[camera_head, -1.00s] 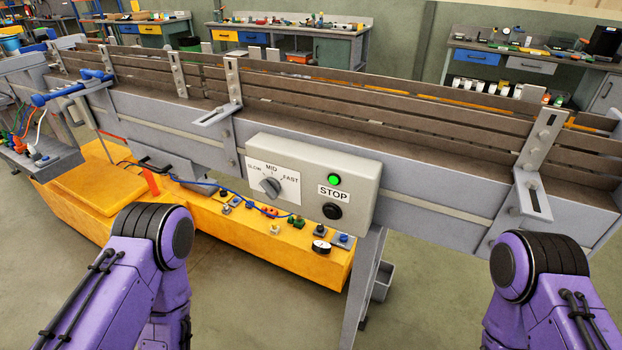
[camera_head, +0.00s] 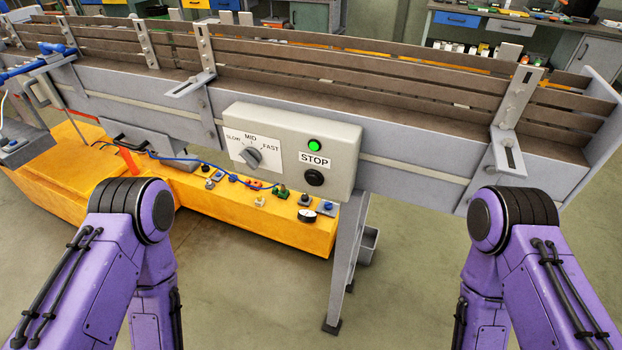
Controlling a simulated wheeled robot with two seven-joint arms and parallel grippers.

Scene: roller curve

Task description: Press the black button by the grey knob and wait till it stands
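A grey control box (camera_head: 343,137) is fixed to the front side of the conveyor. The grey knob (camera_head: 251,156) sits on its white SLOW, MID, FAST plate; its exact pointing is hard to tell. The black button (camera_head: 314,177) is at the box's lower right, below the STOP label (camera_head: 314,159). A green lamp (camera_head: 314,145) above the label is lit. Nothing touches the button. My two purple arms stand at the lower left and lower right, apart from the box. Both grippers are outside the picture.
The grey conveyor (camera_head: 420,150) with brown side rails (camera_head: 400,70) runs across the view. A conveyor leg (camera_head: 346,265) stands below the box.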

